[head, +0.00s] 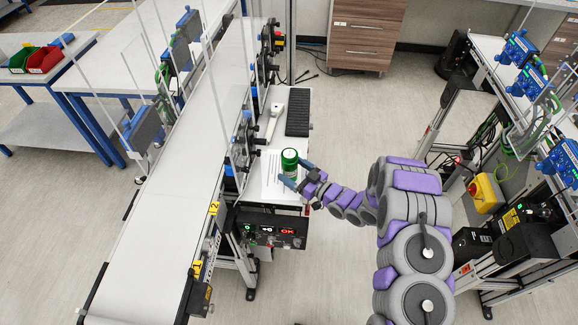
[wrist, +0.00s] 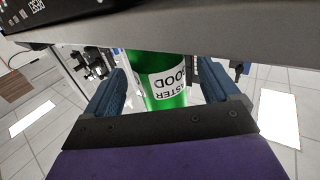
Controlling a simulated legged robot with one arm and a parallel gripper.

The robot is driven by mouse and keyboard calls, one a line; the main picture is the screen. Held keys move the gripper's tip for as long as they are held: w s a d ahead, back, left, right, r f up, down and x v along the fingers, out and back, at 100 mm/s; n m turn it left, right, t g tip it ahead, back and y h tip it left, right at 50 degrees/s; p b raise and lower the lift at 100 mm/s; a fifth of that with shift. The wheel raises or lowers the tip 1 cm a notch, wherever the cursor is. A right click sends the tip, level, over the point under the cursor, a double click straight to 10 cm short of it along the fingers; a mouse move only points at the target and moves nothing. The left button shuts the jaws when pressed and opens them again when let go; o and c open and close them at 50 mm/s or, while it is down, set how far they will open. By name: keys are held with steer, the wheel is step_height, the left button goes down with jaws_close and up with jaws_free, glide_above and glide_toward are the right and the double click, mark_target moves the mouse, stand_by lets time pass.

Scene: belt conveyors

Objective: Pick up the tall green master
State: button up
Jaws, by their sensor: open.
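The green master (head: 289,161) is a green cylinder with a white label, standing on the white side shelf beside the belt conveyor. In the wrist view the green master (wrist: 168,82) shows its label, with "GOOD" readable upside down. My gripper (head: 296,177) is at the master's near right side. In the wrist view the blue fingers of my gripper (wrist: 166,92) stand apart, one on each side of the master, with visible gaps.
The white shelf (head: 270,187) also holds a white handheld device (head: 274,118) and a black ribbed pad (head: 298,112). A control box (head: 270,229) with a red display hangs below its near end. The long belt conveyor (head: 180,150) runs along the left.

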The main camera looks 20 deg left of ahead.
steer(key=shift+x, duration=2)
steer(key=shift+d, duration=0.1)
steer(key=shift+c, duration=0.4)
steer(key=c, duration=1.3)
steer(key=shift+c, duration=0.2)
